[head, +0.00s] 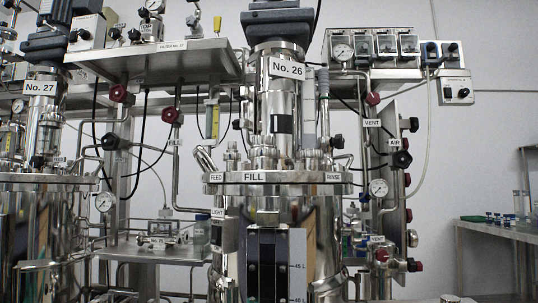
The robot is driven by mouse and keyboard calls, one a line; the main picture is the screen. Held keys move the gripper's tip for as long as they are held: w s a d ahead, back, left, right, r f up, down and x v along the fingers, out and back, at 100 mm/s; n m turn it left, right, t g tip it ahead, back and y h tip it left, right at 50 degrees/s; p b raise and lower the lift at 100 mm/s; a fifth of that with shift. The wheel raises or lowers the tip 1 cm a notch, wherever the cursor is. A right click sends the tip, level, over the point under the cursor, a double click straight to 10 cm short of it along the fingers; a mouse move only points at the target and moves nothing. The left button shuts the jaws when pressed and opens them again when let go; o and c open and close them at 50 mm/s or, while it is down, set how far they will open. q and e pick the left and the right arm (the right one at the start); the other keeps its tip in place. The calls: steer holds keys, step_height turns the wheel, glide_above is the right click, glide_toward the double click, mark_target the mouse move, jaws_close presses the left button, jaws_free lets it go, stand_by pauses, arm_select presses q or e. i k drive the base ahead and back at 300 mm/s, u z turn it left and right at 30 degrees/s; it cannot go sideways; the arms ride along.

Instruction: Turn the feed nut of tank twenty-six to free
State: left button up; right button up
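Tank No. 26 (281,190) stands at the centre of the head view, a shiny steel vessel with a dark motor head on top. Its number plate (287,69) is on the upper column. A FEED label (216,178) is at the left of the lid rim, with a FILL label to its right. A slanted steel fitting (206,159) rises just above the FEED label; I cannot make out which part of it is the nut or how it is set. Neither of my grippers is in view.
Tank No. 27 (42,185) stands at the left. Pipes with red and black knobs and a gauge (378,188) flank tank 26 on the right. A steel shelf (165,58) overhangs the upper left. A side table (485,228) with small bottles is at the far right.

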mark_target(230, 156)
steer(key=u, duration=0.2)
steer(key=i, duration=0.2)
steer(key=z, duration=2.8)
steer(key=i, duration=0.2)
steer(key=u, duration=2.75)
steer(key=i, duration=0.15)
steer(key=u, duration=2.5)
steer(key=i, duration=0.1)
steer(key=z, duration=2.7)
